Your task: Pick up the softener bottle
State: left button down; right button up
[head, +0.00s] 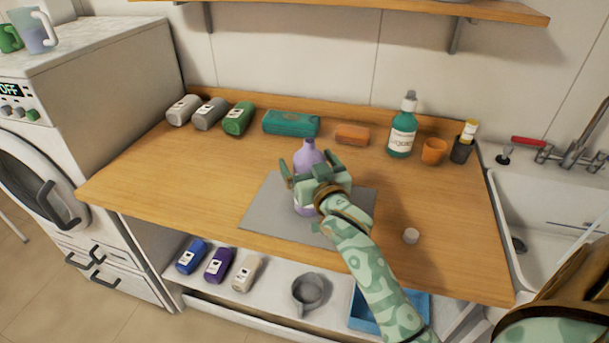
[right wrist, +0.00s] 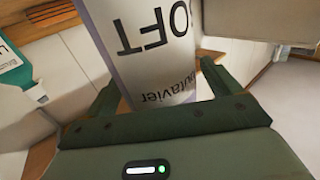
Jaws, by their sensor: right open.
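The softener bottle (head: 307,157) is purple with a narrow neck and stands upright on the grey mat (head: 261,205) on the wooden counter. In the right wrist view its white label (right wrist: 155,50) reads "SOFT", upside down. My right gripper (head: 307,183) is at the bottle and hides much of its body in the head view. In the right wrist view the open fingers (right wrist: 158,85) stand one on each side of the bottle, with gaps beside it. My left gripper is not in view.
The sink (head: 560,205) is at the right.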

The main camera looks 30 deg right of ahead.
jog(key=shift+s+a+r, duration=0.1)
jog(key=shift+s+r, duration=0.1)
jog(key=shift+s, duration=0.1)
jog(key=shift+s+r, duration=0.1)
jog(key=shift+c, duration=1)
jog(key=c, duration=1.1)
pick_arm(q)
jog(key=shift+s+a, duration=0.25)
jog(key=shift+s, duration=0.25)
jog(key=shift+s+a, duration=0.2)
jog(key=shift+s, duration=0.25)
pick_arm(e)
jog(key=shift+c, duration=0.2)
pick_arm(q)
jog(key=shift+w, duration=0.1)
